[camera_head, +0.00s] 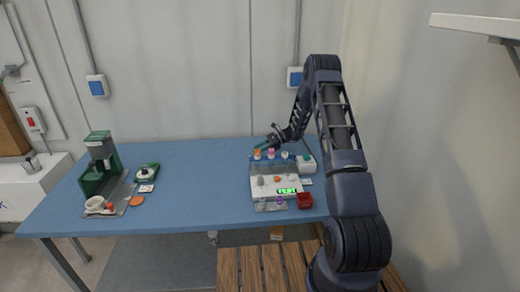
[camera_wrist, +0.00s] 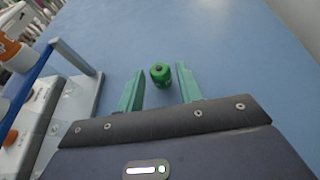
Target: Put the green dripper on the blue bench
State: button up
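The green dripper (camera_wrist: 161,74) shows in the wrist view as a small, rounded green piece with a dark spot on top. It is against the blue bench (camera_wrist: 221,42); I cannot tell whether it rests on the bench or is just above it. My gripper (camera_wrist: 160,84) has its two green fingers apart, one on each side of the dripper, with a visible gap on both sides. In the head view my gripper (camera_head: 262,147) is low over the back of the blue bench (camera_head: 203,185), behind the rack. The dripper cannot be made out there.
A tray station (camera_head: 262,188) with a rack of small bottles is just in front of my gripper. A red container (camera_head: 305,200) stands at its right front corner. A green machine (camera_head: 100,163) and a round green-white device (camera_head: 147,172) stand at left. The bench's middle is clear.

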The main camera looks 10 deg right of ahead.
jog(key=shift+o, duration=0.6)
jog(key=shift+r, duration=0.1)
jog(key=shift+d+r, duration=0.1)
jog(key=shift+d, duration=0.05)
jog(key=v, duration=1)
jog(key=shift+d+r, duration=0.1)
jog(key=shift+d, duration=0.2)
jog(key=shift+d+r, duration=0.25)
jog(key=shift+d, duration=0.15)
jog(key=s+a+r+n+h, duration=0.1)
jog(key=s+r+n+h, duration=0.7)
jog(key=s+r, duration=1.65)
jog(key=s+d+r+n+t+h, duration=0.1)
jog(key=s+d+r+n+t, duration=0.1)
jog(key=s, duration=0.7)
jog(key=s+d+r+n+t+h, duration=0.1)
jog(key=s+n, duration=0.3)
jog(key=s, duration=0.5)
jog(key=s+d+r+n+t+h, duration=0.2)
jog(key=s+r+n+h, duration=0.1)
jog(key=s, duration=0.6)
jog(key=shift+s+d+t, duration=0.3)
jog(key=shift+d+t, duration=0.05)
jog(key=shift+t, duration=0.05)
